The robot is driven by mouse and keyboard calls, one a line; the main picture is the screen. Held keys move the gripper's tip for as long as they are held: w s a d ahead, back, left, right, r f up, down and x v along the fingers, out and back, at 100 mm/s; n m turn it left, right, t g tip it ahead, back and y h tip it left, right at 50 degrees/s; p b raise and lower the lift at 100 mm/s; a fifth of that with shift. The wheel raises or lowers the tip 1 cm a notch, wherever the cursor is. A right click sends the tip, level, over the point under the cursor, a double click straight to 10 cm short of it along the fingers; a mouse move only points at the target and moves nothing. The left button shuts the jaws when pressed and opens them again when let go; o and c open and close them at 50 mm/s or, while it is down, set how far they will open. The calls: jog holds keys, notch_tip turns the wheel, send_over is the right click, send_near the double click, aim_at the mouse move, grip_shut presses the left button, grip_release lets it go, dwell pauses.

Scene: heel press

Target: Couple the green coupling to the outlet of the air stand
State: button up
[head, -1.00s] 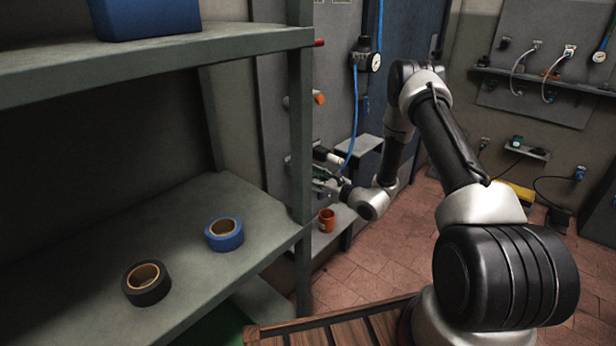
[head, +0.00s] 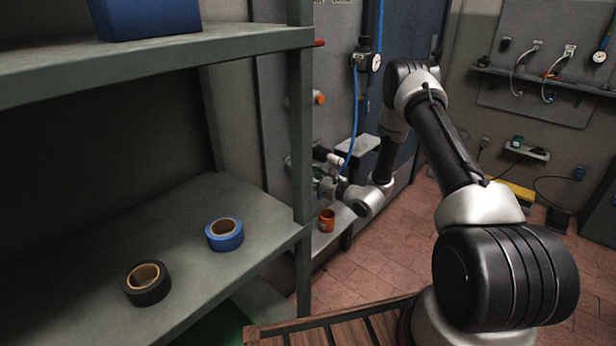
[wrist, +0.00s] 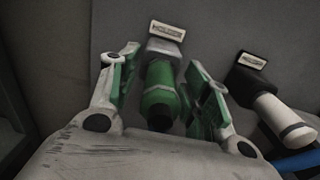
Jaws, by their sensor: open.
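In the wrist view my gripper (wrist: 160,88) is open, with its green-padded fingers apart. A green coupling (wrist: 159,104) lies between the fingers, with a gap visible on each side. Its far end meets a pale fitting with a label plate (wrist: 166,31) on the grey panel; I cannot tell whether it is locked there. In the head view my gripper (head: 325,186) is small and dark at the grey panel, and the coupling cannot be clearly made out. A blue hose (head: 354,110) hangs from a regulator with a gauge (head: 368,60); I cannot tell which fitting is the outlet.
A black-and-white fitting (wrist: 275,112) sits right of my fingers, near a blue hose (wrist: 298,161). An orange cup (head: 327,220) stands on a low ledge below my gripper. A shelf with blue tape (head: 225,244) and black tape (head: 148,292) stands left.

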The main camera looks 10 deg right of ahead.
grip_shut()
jog(key=v, duration=0.6)
dwell(1.3)
jog(key=shift+s+d, duration=0.1)
dwell(0.4)
notch_tip(320, 180, up, 24)
jog(key=s+d, duration=0.1)
jog(key=s, duration=0.1)
jog(key=shift+s+d, duration=0.3)
jog(key=shift+d, duration=0.1)
dwell(1.9)
jog(key=shift+w+a, duration=0.1)
jog(key=shift+w, duration=0.05)
jog(key=shift+x, duration=2.3)
